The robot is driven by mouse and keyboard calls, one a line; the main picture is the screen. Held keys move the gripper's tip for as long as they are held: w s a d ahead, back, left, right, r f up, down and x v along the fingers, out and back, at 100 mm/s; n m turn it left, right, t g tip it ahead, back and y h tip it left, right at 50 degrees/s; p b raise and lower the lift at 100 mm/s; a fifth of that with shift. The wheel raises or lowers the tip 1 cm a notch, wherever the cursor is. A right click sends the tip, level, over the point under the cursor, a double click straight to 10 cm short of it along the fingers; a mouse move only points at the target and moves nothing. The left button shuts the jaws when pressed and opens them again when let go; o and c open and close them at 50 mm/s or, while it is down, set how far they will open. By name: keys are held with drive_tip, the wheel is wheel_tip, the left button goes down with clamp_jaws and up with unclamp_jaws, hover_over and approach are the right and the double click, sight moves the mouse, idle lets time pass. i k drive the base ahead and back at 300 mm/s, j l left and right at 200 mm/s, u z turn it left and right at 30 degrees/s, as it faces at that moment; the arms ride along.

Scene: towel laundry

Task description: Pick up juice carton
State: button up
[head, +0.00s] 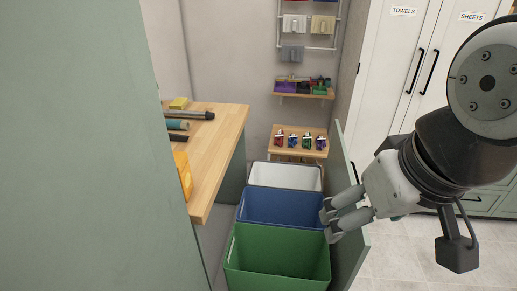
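I cannot make out for certain a juice carton. An orange-yellow object (183,176) stands on the near edge of the wooden counter at the left, partly hidden by the green panel; I cannot tell if it is a carton. My gripper (329,226) is at the right, in front of the blue and green bins in the picture. Its two fingers point left with a gap between them, and nothing shows in them.
White (257,174), blue (246,208) and green (240,259) bins stand in a row. The wooden counter (214,150) holds dark rolled items and a yellow block (179,103). Small colored items stand on a low wooden shelf (299,152). A green panel (90,150) blocks the left.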

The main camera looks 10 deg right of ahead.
sight(182, 159)
drive_tip(key=i+l+u, duration=0.1)
drive_tip(key=l+u, duration=1.1)
drive_tip(key=j, duration=0.1)
